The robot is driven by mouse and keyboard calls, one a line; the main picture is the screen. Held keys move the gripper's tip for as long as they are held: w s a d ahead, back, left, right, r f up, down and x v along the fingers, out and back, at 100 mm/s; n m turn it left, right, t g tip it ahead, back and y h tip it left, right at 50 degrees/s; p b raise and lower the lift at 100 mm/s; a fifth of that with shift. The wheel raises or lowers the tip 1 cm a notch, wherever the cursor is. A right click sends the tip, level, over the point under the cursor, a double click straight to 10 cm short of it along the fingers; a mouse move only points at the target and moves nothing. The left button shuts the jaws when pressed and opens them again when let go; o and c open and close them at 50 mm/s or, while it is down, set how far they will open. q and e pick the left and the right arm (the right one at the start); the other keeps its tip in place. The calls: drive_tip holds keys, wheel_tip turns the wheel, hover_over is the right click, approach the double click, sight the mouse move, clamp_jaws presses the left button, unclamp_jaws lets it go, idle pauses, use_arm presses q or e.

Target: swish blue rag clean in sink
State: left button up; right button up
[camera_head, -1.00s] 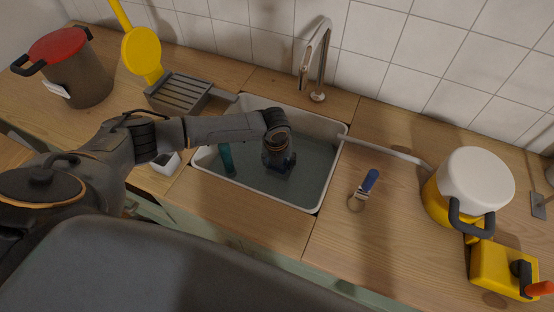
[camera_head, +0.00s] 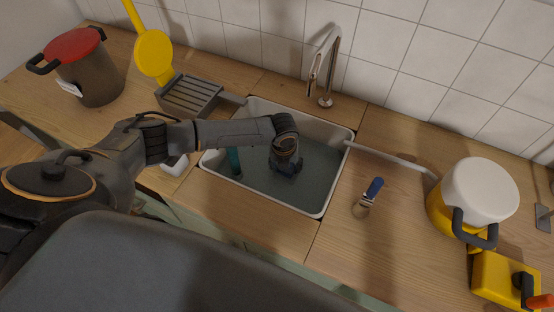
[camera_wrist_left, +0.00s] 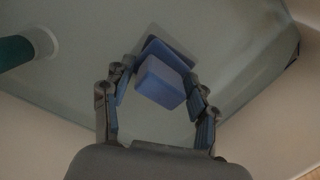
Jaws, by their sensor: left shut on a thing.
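The blue rag (camera_wrist_left: 160,82) looks like a small folded blue block in the left wrist view, and it sits between the fingers of my left gripper (camera_wrist_left: 162,92). The gripper is shut on it. In the head view my left gripper (camera_head: 287,165) reaches down into the sink (camera_head: 265,201), near its middle, and hides most of the rag. The sink is a pale basin with greyish water or a grey-green bottom; I cannot tell how deep the rag is. My right gripper is not in view.
A teal bottle-like thing (camera_head: 234,162) stands in the sink's left side. The faucet (camera_head: 325,65) rises behind the sink. A grey slatted rack (camera_head: 190,95) is at the back left.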

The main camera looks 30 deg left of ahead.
use_arm(q)
drive_tip(key=shift+s+a, duration=0.15)
drive_tip(key=shift+a, duration=2.7)
drive_tip(key=d+r+p, duration=0.1)
drive_tip(key=r+p, duration=0.8)
drive_tip(key=d+r+p, duration=0.1)
drive_tip(key=r+p, duration=0.4)
drive_tip(key=shift+d+r, duration=0.25)
drive_tip(key=shift+d, duration=0.05)
drive_tip(key=shift+c, duration=0.2)
drive_tip(key=shift+d+r, duration=0.2)
drive_tip(key=shift+r, duration=0.8)
